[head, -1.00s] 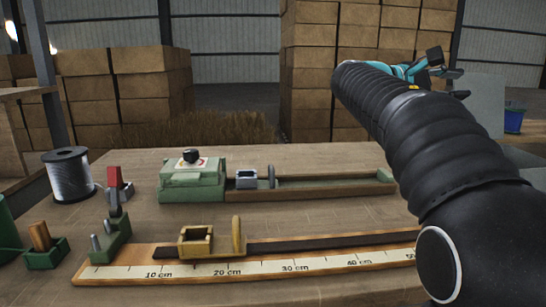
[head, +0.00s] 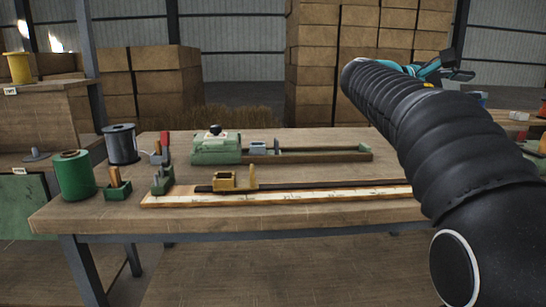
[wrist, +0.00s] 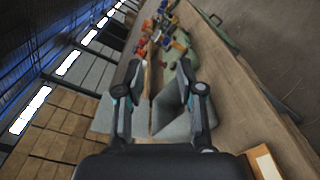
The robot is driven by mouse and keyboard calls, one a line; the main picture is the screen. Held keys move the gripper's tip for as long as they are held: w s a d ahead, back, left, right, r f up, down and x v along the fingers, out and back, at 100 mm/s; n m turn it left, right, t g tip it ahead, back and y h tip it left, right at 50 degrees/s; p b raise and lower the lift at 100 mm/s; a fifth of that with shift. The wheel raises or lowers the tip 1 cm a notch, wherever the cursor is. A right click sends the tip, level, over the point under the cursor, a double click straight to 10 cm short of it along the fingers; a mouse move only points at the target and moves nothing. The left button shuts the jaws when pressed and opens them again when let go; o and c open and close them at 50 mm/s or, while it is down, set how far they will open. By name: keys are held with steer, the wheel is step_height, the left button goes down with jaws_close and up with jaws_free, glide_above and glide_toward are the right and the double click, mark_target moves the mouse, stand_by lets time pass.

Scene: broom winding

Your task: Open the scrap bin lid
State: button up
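I cannot pick out a scrap bin or its lid for certain in either view. In the head view a small blue shape (head: 480,98), possibly a container, is partly hidden behind my arm at the right. A green panel (head: 28,208) below the shelf at the left edge is cut off, and I cannot tell what it belongs to. My gripper (head: 457,66) is raised at the upper right, away from the bench. In the wrist view my gripper (wrist: 160,66) has its two fingers apart with nothing held between them.
A wooden workbench (head: 110,212) stands in front of me, holding a green spool (head: 74,176), a dark wire spool (head: 122,144), a green clamp fixture (head: 215,149) and a ruler board (head: 290,196). Shelves (head: 45,118) stand left. Stacked boxes (head: 312,70) stand behind. My arm hides the right side.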

steer(key=s+a+f+m+t+y, duration=0.1)
steer(key=s+a+f+y, duration=0.5)
steer(key=f, duration=0.6)
steer(key=s+a+f+m+t+y, duration=0.1)
steer(key=s+a+f+m+y, duration=0.3)
steer(key=s+a+f, duration=0.5)
steer(key=s+a+f+m+t+y, duration=0.2)
steer(key=s+a+f+y, duration=0.5)
steer(key=f, duration=0.9)
steer(key=s+m, duration=0.1)
steer(key=s, duration=0.2)
steer(key=shift+s+a+f+y, duration=0.15)
steer(key=shift+a+f+y, duration=0.05)
steer(key=shift+y, duration=0.1)
steer(key=shift+d, duration=0.15)
